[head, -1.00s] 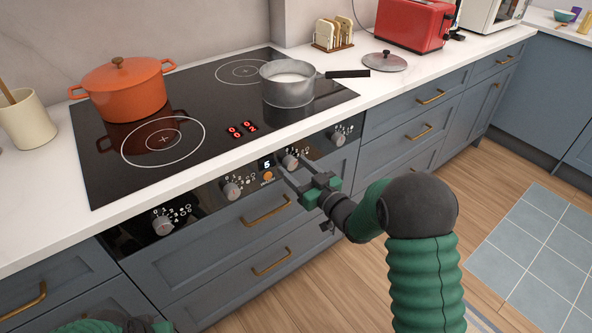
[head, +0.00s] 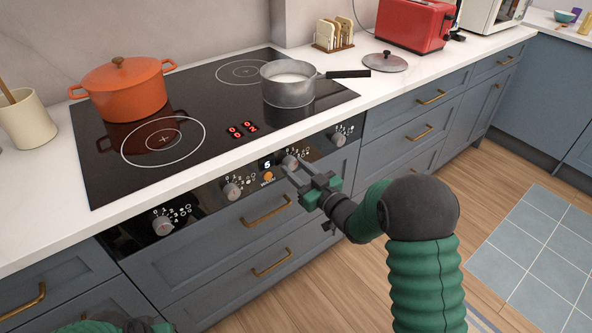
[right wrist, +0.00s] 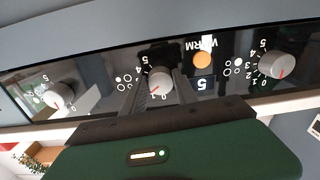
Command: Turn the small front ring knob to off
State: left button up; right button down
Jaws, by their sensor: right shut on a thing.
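The oven's control panel carries a row of grey knobs with number scales and ring symbols. My right gripper (head: 291,170) is shut on one knob (head: 291,162), just right of the lit display. In the right wrist view the fingers lie on both sides of this knob (right wrist: 160,82). Its red mark points down-left, near the 1. Other knobs (head: 232,191) (head: 163,226) (head: 339,139) stand free on the panel. My left arm shows only at the bottom left edge; its fingertips cannot be made out.
An orange pot (head: 125,92) stands on the left of the black hob (head: 190,105). A grey saucepan (head: 288,88) with white contents stands at the right, its handle pointing right. A lid (head: 384,62) and a red toaster (head: 416,25) are on the counter. Drawer handles (head: 266,211) stick out below.

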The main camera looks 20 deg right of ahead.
jog(key=n+b, duration=0.3)
jog(key=n, duration=0.2)
jog(key=shift+f+n, duration=0.15)
jog(key=shift+n, duration=0.25)
jog(key=n+b, duration=0.3)
jog(key=n, duration=0.2)
jog(key=shift+n, duration=0.3)
jog(key=c, duration=1)
grip_release()
jog(key=shift+o, duration=0.2)
jog(key=shift+d+r, duration=0.1)
jog(key=shift+r, duration=0.1)
jog(key=shift+s+d, duration=0.1)
jog(key=shift+s, duration=0.15)
jog(key=p+v, duration=0.3)
jog(key=v, duration=1.3)
jog(key=shift+s, duration=0.15)
